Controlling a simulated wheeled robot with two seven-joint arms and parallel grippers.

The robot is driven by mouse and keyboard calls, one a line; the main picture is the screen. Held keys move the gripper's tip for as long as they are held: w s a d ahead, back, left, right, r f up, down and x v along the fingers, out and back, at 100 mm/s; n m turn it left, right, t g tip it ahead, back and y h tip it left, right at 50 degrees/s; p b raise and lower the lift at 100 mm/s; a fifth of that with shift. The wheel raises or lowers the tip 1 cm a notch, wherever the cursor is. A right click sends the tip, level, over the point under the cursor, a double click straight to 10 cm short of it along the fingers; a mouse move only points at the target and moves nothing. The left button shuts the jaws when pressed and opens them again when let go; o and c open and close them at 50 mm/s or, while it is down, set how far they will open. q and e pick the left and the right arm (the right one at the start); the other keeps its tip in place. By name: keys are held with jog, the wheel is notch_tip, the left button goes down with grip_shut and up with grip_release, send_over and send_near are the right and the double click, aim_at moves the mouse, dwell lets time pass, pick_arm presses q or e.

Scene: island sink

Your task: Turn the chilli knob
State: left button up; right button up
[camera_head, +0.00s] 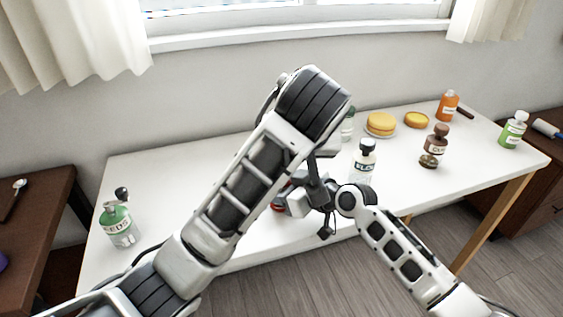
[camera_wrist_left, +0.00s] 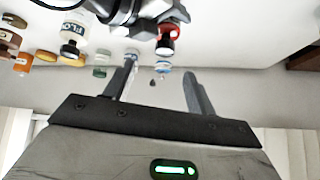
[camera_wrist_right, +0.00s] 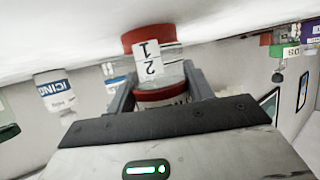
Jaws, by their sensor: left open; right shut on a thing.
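A jar with red ends and a clear middle (camera_wrist_right: 157,62) stands on the table in the right wrist view. Its label shows the digits 1 and 2; I cannot read a chilli name. My right gripper (camera_wrist_right: 160,85) is shut on the red part nearest it, with one finger on each side. In the left wrist view a red part of it (camera_wrist_left: 167,32) shows beside the dark right gripper. In the head view only a bit of red (camera_head: 277,207) shows behind my left arm. My left gripper (camera_wrist_left: 160,68) is open and empty, apart from the jar.
A white bottle (camera_head: 364,160), a brown bottle (camera_head: 433,148), an orange bottle (camera_head: 447,106) and a green bottle (camera_head: 512,132) stand to the right on the white table (camera_head: 150,180). Yellow cakes (camera_head: 381,123) are behind. A green seeds bottle (camera_head: 119,226) stands at the left.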

pick_arm(q)
jog(key=w+f+n, duration=0.1)
jog(key=w+f, duration=0.1)
jog(key=w+a+f, duration=0.1)
jog(key=w+f, duration=0.1)
jog(key=w+f+n+t+y, duration=0.1)
jog(key=w+f, duration=0.1)
jog(key=f, duration=0.1)
jog(key=shift+w+a+f+n, duration=0.1)
jog(key=shift+a+n, duration=0.2)
jog(key=shift+a, duration=0.05)
jog(key=c, duration=1)
